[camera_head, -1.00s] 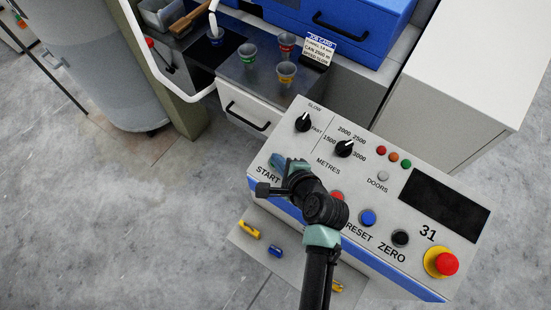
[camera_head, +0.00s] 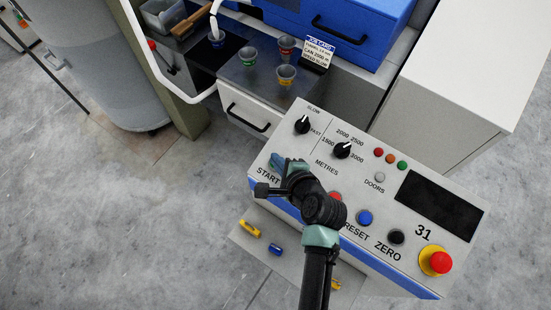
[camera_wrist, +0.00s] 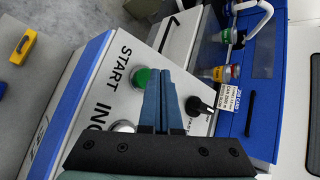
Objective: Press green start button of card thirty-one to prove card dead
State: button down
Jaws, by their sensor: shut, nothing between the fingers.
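Card 31's sloping grey control panel (camera_head: 440,207) carries START, RESET and ZERO labels and the number 31. In the head view my gripper (camera_head: 277,160) is over the panel's left end and the green button is hidden.
A red button (camera_head: 335,197), blue button (camera_head: 365,217), black button (camera_head: 396,237) and red emergency stop (camera_head: 441,261) run along the panel. Two knobs (camera_head: 342,150) sit above. Yellow and blue clips (camera_head: 250,229) lie on a lower plate. Cups (camera_head: 286,75) stand behind.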

jog(key=shift+r, duration=0.1)
jog(key=r+p, duration=0.1)
jog(key=p, duration=0.1)
jog(key=r+p, duration=0.2)
jog(key=s+r+p, duration=0.1)
jog(key=p, duration=0.1)
jog(key=shift+a+r, duration=0.35)
jog(key=shift+a, duration=0.05)
dwell(0.6)
